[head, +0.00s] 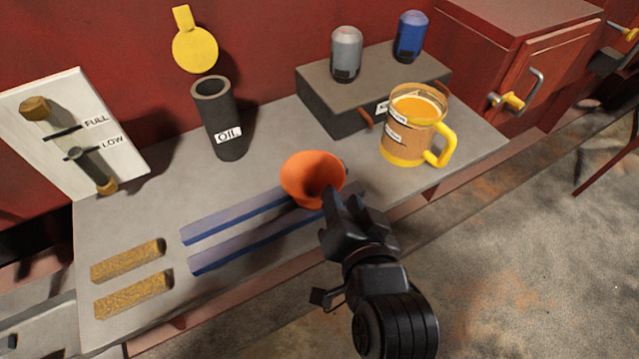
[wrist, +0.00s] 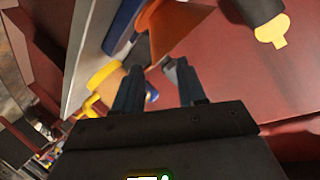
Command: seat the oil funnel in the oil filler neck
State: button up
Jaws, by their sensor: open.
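The orange oil funnel (head: 312,178) sits at the right end of two blue strips on the grey bench, its wide mouth facing up. It also shows in the wrist view (wrist: 180,32), just beyond the fingertips. My gripper (head: 337,198) is open at the funnel's lower right side in the head view; its two fingers (wrist: 155,75) show apart in the wrist view. I cannot tell whether they touch the funnel. The oil filler neck (head: 219,130) is a dark upright open tube labelled OIL, back left of the funnel. The funnel's lower part is hidden.
Blue strips (head: 235,218) and two tan bars (head: 130,260) lie front left. A clear jug of amber liquid (head: 412,125) with a yellow handle stands right of the funnel, near a dark box (head: 345,108). Bench space between funnel and neck is clear.

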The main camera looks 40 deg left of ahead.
aim_at(334, 169)
jog(key=p+x, duration=0.1)
jog(key=x, duration=0.6)
jog(key=shift+w+a+r, duration=0.1)
jog(key=shift+w, duration=0.3)
grip_shut()
